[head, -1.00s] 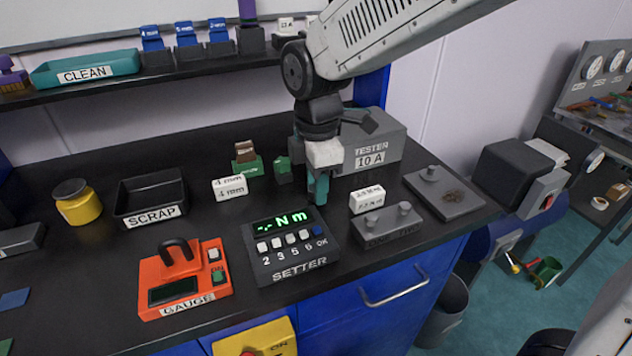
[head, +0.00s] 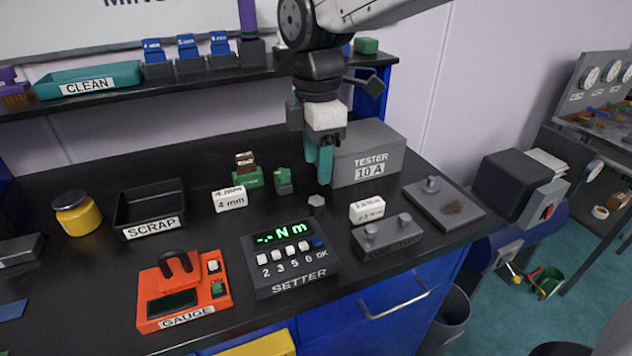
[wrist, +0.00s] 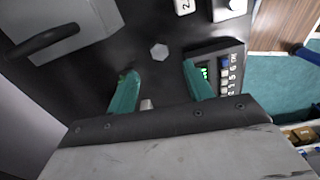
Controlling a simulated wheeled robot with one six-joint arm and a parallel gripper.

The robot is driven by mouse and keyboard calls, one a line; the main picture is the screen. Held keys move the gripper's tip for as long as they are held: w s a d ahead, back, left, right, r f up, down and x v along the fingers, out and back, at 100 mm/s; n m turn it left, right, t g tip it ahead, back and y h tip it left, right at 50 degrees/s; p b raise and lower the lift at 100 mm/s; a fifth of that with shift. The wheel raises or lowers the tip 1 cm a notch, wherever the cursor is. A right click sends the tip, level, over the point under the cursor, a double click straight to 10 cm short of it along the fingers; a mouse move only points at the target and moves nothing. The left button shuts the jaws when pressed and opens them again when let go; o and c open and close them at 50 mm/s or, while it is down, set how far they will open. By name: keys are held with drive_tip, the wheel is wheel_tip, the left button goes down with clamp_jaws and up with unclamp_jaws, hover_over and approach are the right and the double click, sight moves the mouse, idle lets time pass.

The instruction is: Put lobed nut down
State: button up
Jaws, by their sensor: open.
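The lobed nut (head: 316,203) is a small grey piece on the black bench top, behind the setter and left of the white block with printed labels. It also shows in the wrist view (wrist: 159,51), lying flat on the dark surface beyond the fingertips. My gripper (head: 319,172) is above and behind the nut in the head view, with its teal fingers pointing down. In the wrist view my gripper (wrist: 160,75) has its two fingers spread apart, with the nut clear of both.
The setter (head: 290,266) stands in front of the nut. The grey tester (head: 370,150) is close to my gripper's right. A two-post block (head: 387,238) and a plate with a knob (head: 445,205) are to the right. The scrap tray (head: 150,207) is at left.

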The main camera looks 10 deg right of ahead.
drive_tip(key=shift+r, duration=2)
drive_tip(key=s+d+f+m, duration=0.3)
drive_tip(key=s+d+m, duration=0.6)
drive_tip(key=d+m, duration=0.1)
drive_tip(key=s+d+f+m+t, duration=0.1)
drive_tip(key=s+d+f+m, duration=0.2)
drive_tip(key=s+d+m, duration=0.7)
drive_tip(key=shift+s+d, duration=0.25)
drive_tip(key=shift+d, duration=0.05)
